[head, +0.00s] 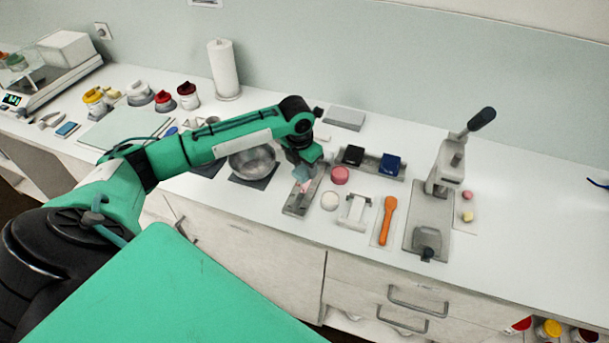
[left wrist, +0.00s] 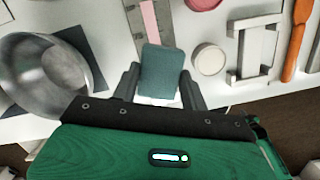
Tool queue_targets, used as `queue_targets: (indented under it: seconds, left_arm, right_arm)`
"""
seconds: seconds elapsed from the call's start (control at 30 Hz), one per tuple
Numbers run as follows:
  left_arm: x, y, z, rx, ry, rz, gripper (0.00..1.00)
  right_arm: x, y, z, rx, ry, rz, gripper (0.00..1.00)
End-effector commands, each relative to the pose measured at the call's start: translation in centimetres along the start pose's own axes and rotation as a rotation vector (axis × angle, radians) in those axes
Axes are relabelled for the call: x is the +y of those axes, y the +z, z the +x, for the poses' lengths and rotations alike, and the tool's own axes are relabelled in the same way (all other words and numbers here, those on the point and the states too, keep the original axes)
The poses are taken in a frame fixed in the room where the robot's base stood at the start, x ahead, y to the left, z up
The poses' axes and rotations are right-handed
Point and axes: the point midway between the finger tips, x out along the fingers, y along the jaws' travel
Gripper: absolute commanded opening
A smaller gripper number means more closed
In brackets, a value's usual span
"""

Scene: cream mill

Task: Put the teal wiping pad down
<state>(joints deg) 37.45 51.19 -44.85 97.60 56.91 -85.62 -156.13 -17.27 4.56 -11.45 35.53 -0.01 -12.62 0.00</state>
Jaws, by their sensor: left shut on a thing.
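The teal wiping pad (left wrist: 161,72) is between the two fingers of my left gripper (left wrist: 160,86), which is shut on it. In the head view my left gripper (head: 301,174) hangs over the counter, right of the metal bowl (head: 252,162). It is above the far part of a flat grey metal tray (head: 296,207). The tray also shows in the left wrist view (left wrist: 148,40), with a pink strip (left wrist: 150,18) on it beyond the pad. I cannot tell how high the pad is above the surface. My right gripper is not in view.
A holder with a black and a blue block (head: 389,164) is behind. The counter's right end is mostly clear.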

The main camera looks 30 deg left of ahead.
Motion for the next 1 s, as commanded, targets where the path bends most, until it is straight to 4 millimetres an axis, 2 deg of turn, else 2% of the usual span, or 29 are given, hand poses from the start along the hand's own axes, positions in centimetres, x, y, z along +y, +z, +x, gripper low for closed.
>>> queue_targets:
  seconds: [0.27,0.5,0.87,0.9,1.0]
  left_arm:
    - [0.0,-0.4,2.2,0.002,0.0,0.0,0.23]
    - [0.0,-0.8,5.4,0.002,0.0,0.0,0.23]
    - [0.0,-0.9,6.0,-0.001,0.001,0.0,0.23]
    - [0.0,-0.9,5.9,-0.001,0.001,0.0,0.5]
    - [0.0,-0.9,5.9,-0.001,0.001,0.0,0.66]
  right_arm:
    - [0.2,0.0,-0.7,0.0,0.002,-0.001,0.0]
    - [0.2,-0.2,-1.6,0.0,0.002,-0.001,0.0]
    - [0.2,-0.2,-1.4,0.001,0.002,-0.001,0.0]
    - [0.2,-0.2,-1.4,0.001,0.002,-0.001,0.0]
    - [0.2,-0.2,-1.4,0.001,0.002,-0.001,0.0]
